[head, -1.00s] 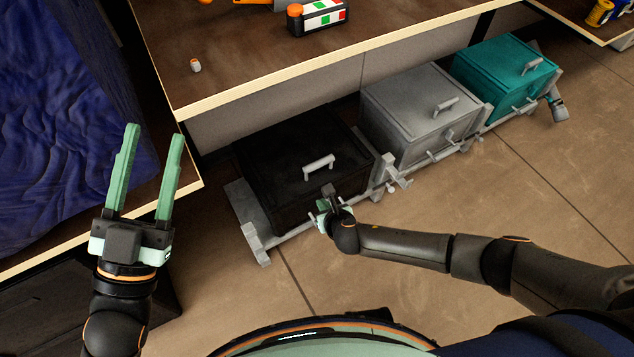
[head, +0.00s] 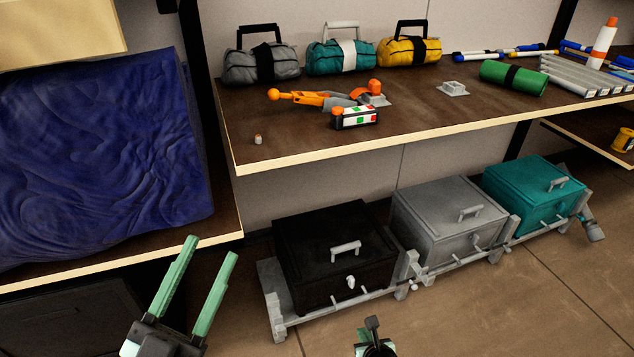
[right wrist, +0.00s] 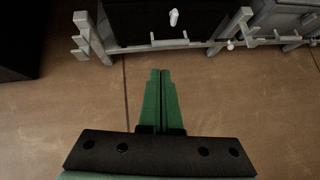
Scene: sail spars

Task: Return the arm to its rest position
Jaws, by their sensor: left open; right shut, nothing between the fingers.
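My left gripper (head: 207,251) is at the lower left of the head view. Its two green fingers are apart, with nothing between them, in front of the shelf with the blue cloth. My right gripper (head: 372,325) shows only in part at the bottom edge of the head view, below and apart from the black box (head: 335,250). In the right wrist view its green fingers (right wrist: 160,75) lie together, empty, over the brown floor. The black box's front knob (right wrist: 173,17) is at the top of that view, beyond the fingertips.
A grey box (head: 450,215) and a teal box (head: 533,192) stand beside the black one on a grey rack (head: 380,292). Above is a wooden shelf (head: 300,140) with bags and tools. Blue cloth (head: 90,160) lies at left. The floor (head: 520,290) is clear.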

